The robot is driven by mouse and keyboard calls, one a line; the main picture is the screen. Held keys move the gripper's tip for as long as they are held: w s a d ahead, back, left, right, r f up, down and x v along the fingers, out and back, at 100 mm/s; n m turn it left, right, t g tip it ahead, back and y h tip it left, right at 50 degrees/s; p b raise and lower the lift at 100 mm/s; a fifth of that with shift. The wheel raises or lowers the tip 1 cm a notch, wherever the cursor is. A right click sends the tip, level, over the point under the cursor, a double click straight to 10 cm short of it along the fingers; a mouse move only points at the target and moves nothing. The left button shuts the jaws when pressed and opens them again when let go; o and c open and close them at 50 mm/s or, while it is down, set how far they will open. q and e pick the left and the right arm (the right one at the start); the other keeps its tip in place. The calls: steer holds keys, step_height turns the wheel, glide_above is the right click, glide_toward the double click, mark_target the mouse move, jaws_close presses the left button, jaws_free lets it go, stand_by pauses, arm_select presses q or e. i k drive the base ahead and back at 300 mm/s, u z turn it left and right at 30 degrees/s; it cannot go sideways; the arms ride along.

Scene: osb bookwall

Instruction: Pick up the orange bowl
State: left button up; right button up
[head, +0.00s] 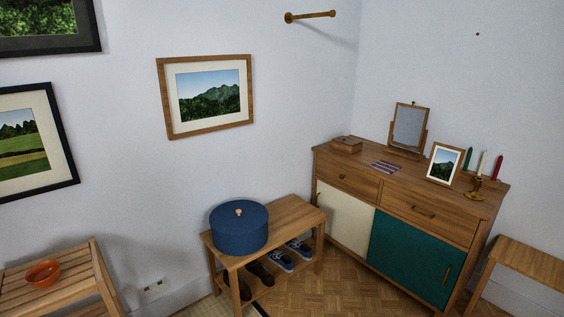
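The orange bowl (43,273) sits upright on a slatted wooden rack or bench (84,262) at the lower left of the head view. It looks empty and stands near the left end of the visible slats. Neither of my grippers shows in the head view.
A wooden bench (290,213) holds a round blue box (239,230), with shoes on its lower shelf. A wooden sideboard (400,226) carries a mirror, a framed photo and candles. Another wooden piece (534,261) stands at the right. Parquet floor (330,290) shows between them.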

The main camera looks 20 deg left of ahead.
mark_target(44, 274)
steer(key=u, duration=0.3)
steer(key=i, duration=1.35)
steer(key=u, duration=1.35)
steer(key=i, duration=1.3)
steer(key=u, duration=0.85)
